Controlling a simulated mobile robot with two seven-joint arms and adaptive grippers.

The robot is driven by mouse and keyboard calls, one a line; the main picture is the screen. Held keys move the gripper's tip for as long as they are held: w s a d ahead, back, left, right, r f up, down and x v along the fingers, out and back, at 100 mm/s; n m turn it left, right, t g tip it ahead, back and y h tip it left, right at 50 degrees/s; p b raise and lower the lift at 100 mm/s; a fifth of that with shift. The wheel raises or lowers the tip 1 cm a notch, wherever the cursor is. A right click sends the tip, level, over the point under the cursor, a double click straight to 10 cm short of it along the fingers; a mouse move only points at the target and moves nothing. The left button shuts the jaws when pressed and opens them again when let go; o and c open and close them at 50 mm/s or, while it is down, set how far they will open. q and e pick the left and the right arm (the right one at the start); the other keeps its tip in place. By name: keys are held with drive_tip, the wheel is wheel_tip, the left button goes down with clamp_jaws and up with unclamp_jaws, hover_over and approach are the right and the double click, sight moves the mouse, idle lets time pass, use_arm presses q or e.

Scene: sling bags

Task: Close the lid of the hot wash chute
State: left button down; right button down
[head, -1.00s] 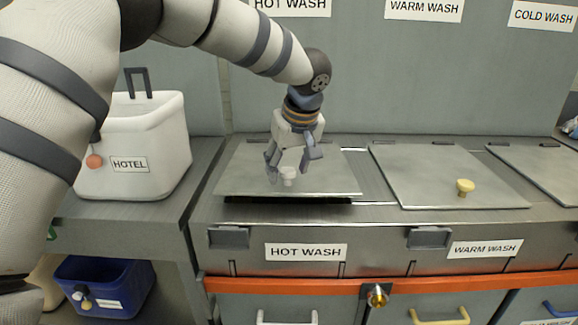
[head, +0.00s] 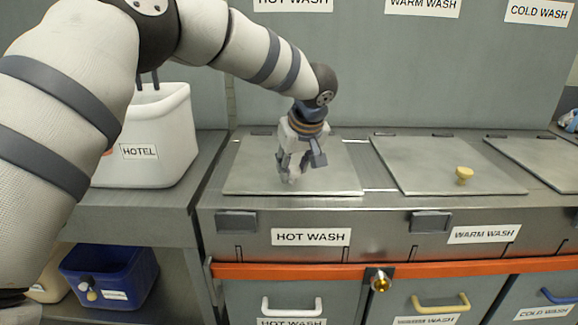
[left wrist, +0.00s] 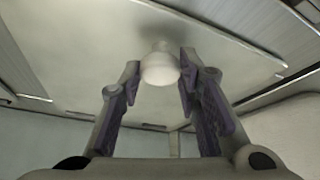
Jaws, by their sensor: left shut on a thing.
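The hot wash lid (head: 245,170) is a flat grey metal plate on the counter above the front label "HOT WASH" (head: 311,237). It lies level with the counter, with no dark gap showing under its front edge. My left gripper (head: 293,176) is over its middle, pointing down, shut on the lid's pale knob. In the left wrist view the knob (left wrist: 160,70) sits between the two fingers, and the lid (left wrist: 85,45) spreads behind it. In the head view the fingers mostly hide the knob. My right gripper is not in view.
The warm wash lid (head: 425,165) with a yellow knob (head: 464,175) lies flat to the right. A white bin labelled HOTEL (head: 165,120) stands on the left counter, partly behind my arm. A blue bin (head: 110,280) is below. An orange rail (head: 330,270) runs along the front.

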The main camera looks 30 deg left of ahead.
use_arm(q)
drive_tip(key=shift+s+f, duration=0.2)
drive_tip(key=shift+f, duration=0.15)
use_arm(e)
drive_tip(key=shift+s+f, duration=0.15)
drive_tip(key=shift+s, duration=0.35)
use_arm(q)
drive_tip(key=c, duration=1.2)
unclamp_jaws()
drive_tip(key=shift+w+f, duration=0.1)
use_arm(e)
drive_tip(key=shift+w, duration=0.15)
use_arm(q)
drive_tip(key=shift+r, duration=0.35)
drive_tip(key=v, duration=1.1)
drive_tip(key=shift+d+r, duration=0.2)
